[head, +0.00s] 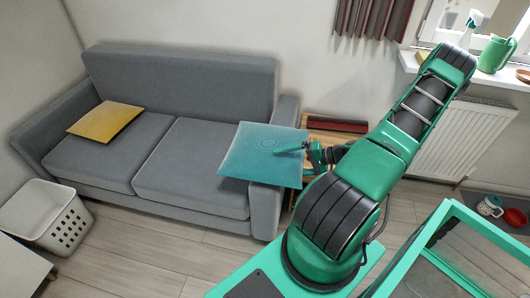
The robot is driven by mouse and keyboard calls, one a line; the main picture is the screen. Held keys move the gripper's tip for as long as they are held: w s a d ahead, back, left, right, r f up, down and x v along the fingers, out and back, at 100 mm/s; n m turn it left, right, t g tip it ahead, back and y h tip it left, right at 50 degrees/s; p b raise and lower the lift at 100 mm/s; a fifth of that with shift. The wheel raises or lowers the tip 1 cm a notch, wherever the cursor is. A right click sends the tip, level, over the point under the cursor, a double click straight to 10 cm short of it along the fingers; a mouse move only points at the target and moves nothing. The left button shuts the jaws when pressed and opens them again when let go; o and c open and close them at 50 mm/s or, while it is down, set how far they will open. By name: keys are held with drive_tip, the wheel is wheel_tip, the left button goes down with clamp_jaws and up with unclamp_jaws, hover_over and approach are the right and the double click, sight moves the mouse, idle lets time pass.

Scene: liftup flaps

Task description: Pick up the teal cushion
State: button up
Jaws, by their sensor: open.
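The teal cushion (255,155) shows in the head view at the right end of the grey sofa (180,75), over the seat and the right armrest. It looks flat and slightly tilted. My gripper (308,150) is at the cushion's right edge, with a finger overlapping the cushion in the picture. The jaws are open. I cannot tell whether they touch the cushion or have its edge between them.
A yellow cushion (104,121) lies on the sofa's left seat. A white basket (50,217) stands on the floor at left. A small wooden table (327,133) with a dark red item is behind my arm. A radiator (465,140) is at right. The floor before the sofa is clear.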

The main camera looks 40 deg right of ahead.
drive_tip(key=c, duration=1.4)
